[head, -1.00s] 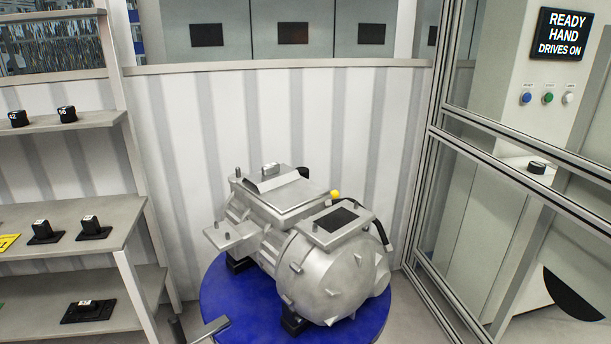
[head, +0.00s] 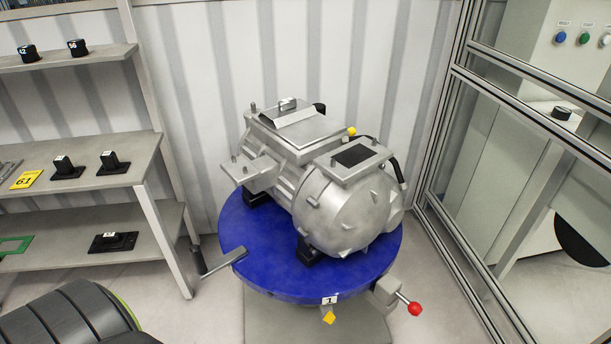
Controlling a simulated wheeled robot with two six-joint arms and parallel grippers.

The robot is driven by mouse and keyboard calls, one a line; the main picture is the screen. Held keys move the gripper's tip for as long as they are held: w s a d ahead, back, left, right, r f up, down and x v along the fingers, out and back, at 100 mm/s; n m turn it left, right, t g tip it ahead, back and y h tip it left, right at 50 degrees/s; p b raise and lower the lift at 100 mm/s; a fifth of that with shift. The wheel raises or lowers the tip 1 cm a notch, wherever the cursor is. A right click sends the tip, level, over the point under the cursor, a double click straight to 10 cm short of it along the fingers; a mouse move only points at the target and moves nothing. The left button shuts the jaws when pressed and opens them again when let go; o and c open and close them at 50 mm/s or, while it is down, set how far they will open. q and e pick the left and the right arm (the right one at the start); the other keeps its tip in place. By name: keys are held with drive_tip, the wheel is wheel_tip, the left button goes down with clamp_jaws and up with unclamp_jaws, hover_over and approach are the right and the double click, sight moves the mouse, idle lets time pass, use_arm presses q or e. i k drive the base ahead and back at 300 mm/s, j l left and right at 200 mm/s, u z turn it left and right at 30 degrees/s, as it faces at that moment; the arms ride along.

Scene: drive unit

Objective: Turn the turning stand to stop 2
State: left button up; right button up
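The turning stand (head: 232,228) is a round blue table in the middle of the head view. A grey metal drive unit (head: 345,210) stands on it on black feet. A white label reading 1 (head: 329,300) is on the front rim, just above a yellow pointer (head: 328,317). A lever with a red knob (head: 414,308) sticks out at the front right. A grey crank-like handle (head: 218,262) with a dark grip is at the left rim. No stop 2 label shows. Neither of my grippers is in view.
A shelf rack (head: 110,150) with black fixtures and a yellow 61 card (head: 27,179) stands at the left. A framed glass enclosure (head: 500,90) stands close at the right. A ribbed white wall (head: 210,80) is behind. Some floor shows between rack and stand.

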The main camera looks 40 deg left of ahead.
sight(313, 216)
drive_tip(key=k+j+u, duration=0.1)
drive_tip(key=u, duration=0.85)
